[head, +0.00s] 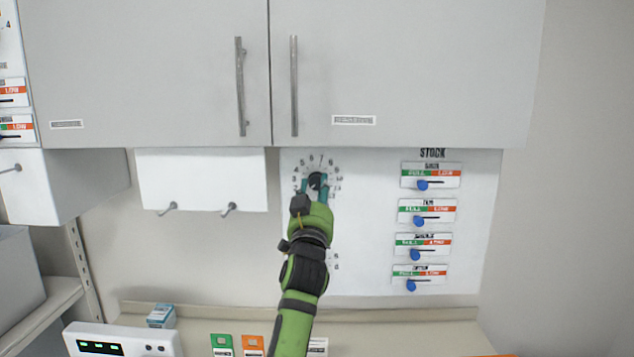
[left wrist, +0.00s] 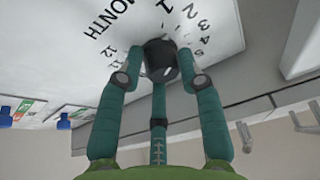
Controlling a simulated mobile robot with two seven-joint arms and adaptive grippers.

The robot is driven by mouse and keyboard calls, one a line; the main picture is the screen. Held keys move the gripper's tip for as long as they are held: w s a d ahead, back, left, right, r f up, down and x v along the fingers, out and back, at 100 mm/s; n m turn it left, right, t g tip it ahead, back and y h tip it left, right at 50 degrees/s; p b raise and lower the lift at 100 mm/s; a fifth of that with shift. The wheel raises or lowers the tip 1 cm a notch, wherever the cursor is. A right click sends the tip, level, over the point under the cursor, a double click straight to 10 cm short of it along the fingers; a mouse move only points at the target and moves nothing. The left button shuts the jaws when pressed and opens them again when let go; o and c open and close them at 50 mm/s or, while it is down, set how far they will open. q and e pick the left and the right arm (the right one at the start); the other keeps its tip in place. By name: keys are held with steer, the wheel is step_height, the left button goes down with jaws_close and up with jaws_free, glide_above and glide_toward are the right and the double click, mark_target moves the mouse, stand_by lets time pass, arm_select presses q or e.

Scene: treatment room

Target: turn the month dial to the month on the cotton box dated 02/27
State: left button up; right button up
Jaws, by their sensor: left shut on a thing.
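The month dial (head: 317,179) is a dark round knob on the white wall panel, ringed by printed numbers. In the left wrist view the knob (left wrist: 161,58) sits between my fingers, with the word MONTH and numbers such as 1, 2, 3 and 12 around it. My left gripper (head: 315,186) is shut on the knob, a teal finger on each side. The number it points to cannot be made out. A small blue and white box (head: 161,315) stands on the counter at the left; its print is too small to read. My right gripper is not in view.
Stock sliders with blue knobs (head: 422,185) are on the panel to the right. Closed cupboards (head: 400,60) hang above. A white device (head: 122,340) with green displays and green and orange cards (head: 223,344) are below. The counter's right part looks mostly clear.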

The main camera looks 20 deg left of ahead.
arm_select(q)
steer(key=shift+s+a+r+m+h, duration=0.15)
steer(key=shift+r+m+h, duration=0.3)
steer(key=shift+m, duration=0.45)
steer(key=shift+m+h, duration=0.65)
steer(key=shift+m, duration=0.65)
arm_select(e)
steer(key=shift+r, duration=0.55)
arm_select(q)
steer(key=shift+r, duration=0.1)
steer(key=o, duration=1.1)
steer(key=shift+f, duration=0.25)
